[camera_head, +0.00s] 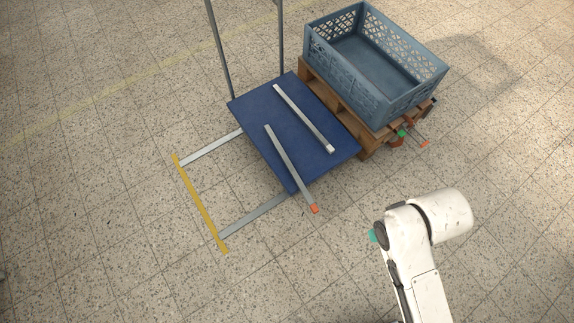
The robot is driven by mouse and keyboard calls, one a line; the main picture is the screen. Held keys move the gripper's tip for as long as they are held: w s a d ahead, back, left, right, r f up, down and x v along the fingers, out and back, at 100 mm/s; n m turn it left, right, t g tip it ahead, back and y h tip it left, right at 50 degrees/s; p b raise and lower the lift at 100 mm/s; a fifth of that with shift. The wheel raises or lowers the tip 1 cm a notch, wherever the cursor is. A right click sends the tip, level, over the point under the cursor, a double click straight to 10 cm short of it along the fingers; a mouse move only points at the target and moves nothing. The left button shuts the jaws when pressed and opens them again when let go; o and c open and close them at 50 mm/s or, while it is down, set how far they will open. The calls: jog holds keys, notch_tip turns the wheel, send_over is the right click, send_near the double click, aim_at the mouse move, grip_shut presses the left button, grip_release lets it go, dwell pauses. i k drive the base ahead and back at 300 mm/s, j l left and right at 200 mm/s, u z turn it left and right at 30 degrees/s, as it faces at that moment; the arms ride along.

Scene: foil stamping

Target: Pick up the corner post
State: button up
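Two long light-grey posts lie on the blue deck of a platform cart (255,112). One post (303,117) lies wholly on the deck and has a pale end at its lower right. The other post (288,164) has an orange end and juts past the deck's front edge. I cannot tell which of them is the corner post. My white arm shows at the lower right, apart from both posts. My gripper does not show.
A blue-grey crate (345,88), seemingly empty, sits on a wooden pallet (368,150) right of the cart. Small green and orange-tipped items (424,144) show at the pallet's edge. Grey strips and a yellow strip (200,204) outline a floor area at left. The foreground floor is clear.

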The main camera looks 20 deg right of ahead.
aim_at(314, 208)
jog(key=i+l+z, duration=0.1)
jog(key=i+l, duration=0.15)
jog(key=i, duration=0.15)
jog(key=i+l+z, duration=0.15)
jog(key=i, duration=0.3)
jog(key=i+l+z, duration=0.1)
jog(key=i+l, duration=0.2)
jog(key=i, duration=0.15)
jog(key=i+l+z, duration=0.1)
jog(key=i, duration=0.35)
